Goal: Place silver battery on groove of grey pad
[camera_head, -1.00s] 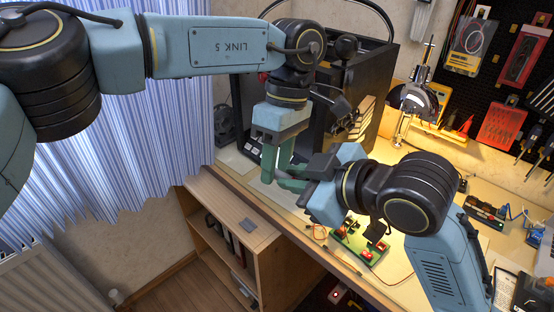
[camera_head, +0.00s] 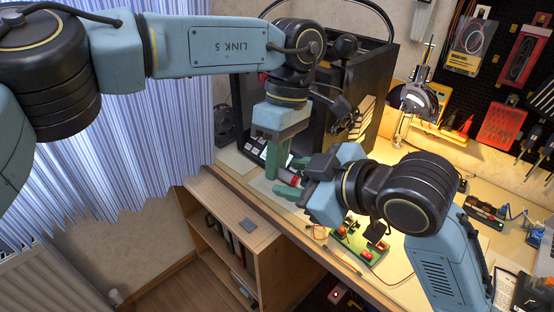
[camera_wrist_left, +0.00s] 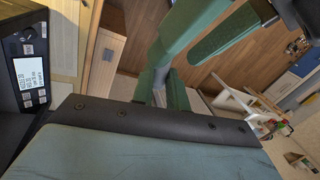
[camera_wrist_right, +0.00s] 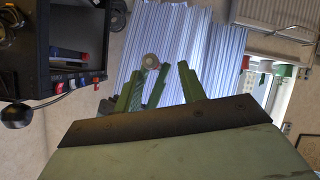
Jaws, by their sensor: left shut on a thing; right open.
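A small silver cylinder with a red part, apparently the battery (camera_head: 292,180), is between the two grippers in the head view. Its round end (camera_wrist_right: 151,60) faces the right wrist camera. My left gripper (camera_head: 280,170) points down and is shut on it; its fingers hide part of it. My right gripper (camera_head: 288,180) comes from the right with its fingers open around the battery; I cannot tell whether they touch it. A small dark grey pad (camera_head: 248,224) lies flat on the wooden shelf top, below and left of the grippers. Its groove is too small to make out.
The wooden shelf unit (camera_head: 212,208) stands beside the workbench. A black box-shaped machine (camera_head: 357,100) stands behind the grippers. A green circuit board (camera_head: 358,246) and thin wires lie on the bench below my right arm. The shelf top around the pad is clear.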

